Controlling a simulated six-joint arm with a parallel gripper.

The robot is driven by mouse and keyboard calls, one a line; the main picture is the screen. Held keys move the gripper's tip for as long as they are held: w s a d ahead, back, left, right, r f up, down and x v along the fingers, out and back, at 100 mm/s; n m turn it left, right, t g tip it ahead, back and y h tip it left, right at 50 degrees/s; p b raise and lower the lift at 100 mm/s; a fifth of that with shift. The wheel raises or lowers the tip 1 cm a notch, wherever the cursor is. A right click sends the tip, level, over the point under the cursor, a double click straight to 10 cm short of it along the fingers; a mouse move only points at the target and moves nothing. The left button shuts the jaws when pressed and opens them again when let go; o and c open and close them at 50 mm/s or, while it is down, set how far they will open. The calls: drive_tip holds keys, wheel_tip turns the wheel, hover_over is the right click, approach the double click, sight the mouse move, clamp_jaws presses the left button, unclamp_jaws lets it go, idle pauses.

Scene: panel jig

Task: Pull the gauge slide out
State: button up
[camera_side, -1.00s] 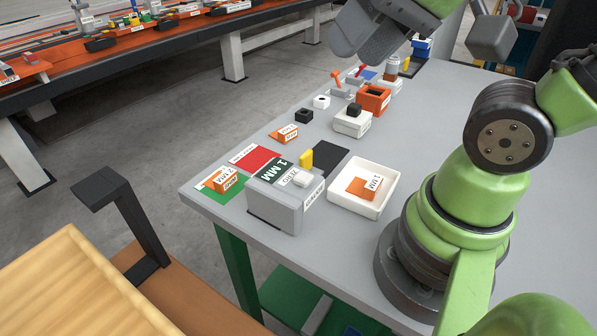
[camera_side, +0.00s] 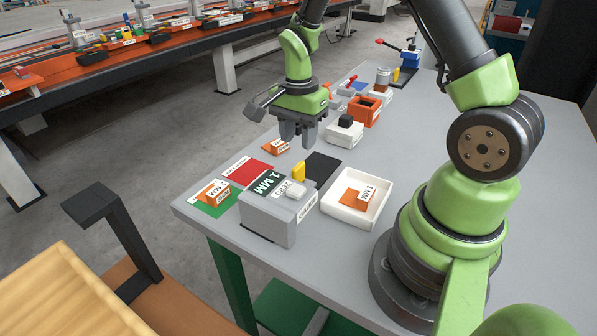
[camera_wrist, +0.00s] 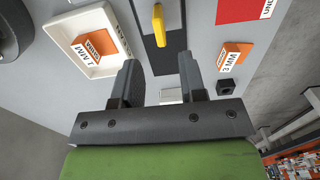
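The gauge (camera_side: 268,218) is a grey box near the table's front corner, with a dark "1 MM" display and a white ZERO button (camera_side: 296,190) on top. A yellow upright tab (camera_side: 299,171), seemingly the slide's handle, stands at its far side by a dark strip (camera_side: 321,168). The tab also shows at the top of the wrist view (camera_wrist: 159,25), over the dark strip (camera_wrist: 172,45). My gripper (camera_side: 298,133) points down above the table, beyond the tab and apart from it. Its two fingers are spread with nothing between them in the wrist view (camera_wrist: 160,78).
A white tray (camera_side: 338,209) holds an orange 1 MM block (camera_side: 354,198). Another orange block (camera_side: 214,192) rests on a green mat (camera_side: 216,210), beside a red mat (camera_side: 248,170). A 3 MM block (camera_wrist: 233,55) lies near my gripper. A white fixture (camera_side: 343,135) stands behind.

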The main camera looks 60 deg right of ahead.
sight(299, 165)
wheel_tip(299, 165, down, 9)
drive_tip(key=shift+f, duration=0.2)
idle(0.3)
clamp_jaws()
